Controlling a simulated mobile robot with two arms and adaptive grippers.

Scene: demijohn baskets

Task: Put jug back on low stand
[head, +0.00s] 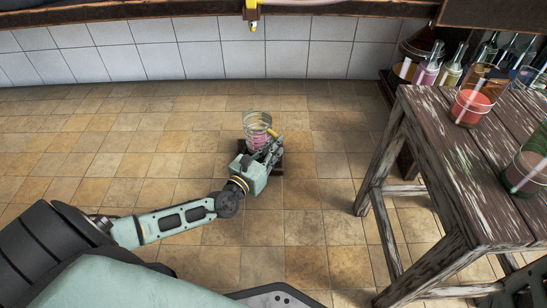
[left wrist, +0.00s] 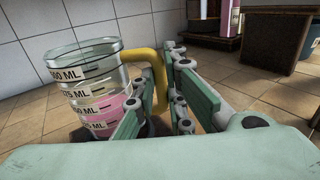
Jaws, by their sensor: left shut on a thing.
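The jug (head: 257,128) is clear glass with volume marks, pink liquid in its lower part and a yellow handle. It stands about upright, and it fills the left of the left wrist view (left wrist: 88,75). My left gripper (head: 270,150) is shut on the jug's yellow handle (left wrist: 150,62); the fingers show on both sides of it in the left wrist view (left wrist: 160,108). The low stand (head: 277,170) is a dark slab on the floor, partly hidden by the jug and gripper. Whether the jug's base touches it is hidden. My right gripper is not in view.
A worn wooden table (head: 440,150) stands to the right, with a red jar (head: 470,106) and a green jar (head: 525,172) on it. Several bottles (head: 452,72) stand behind it. A tiled wall (head: 190,50) closes the back. The tiled floor left of the jug is clear.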

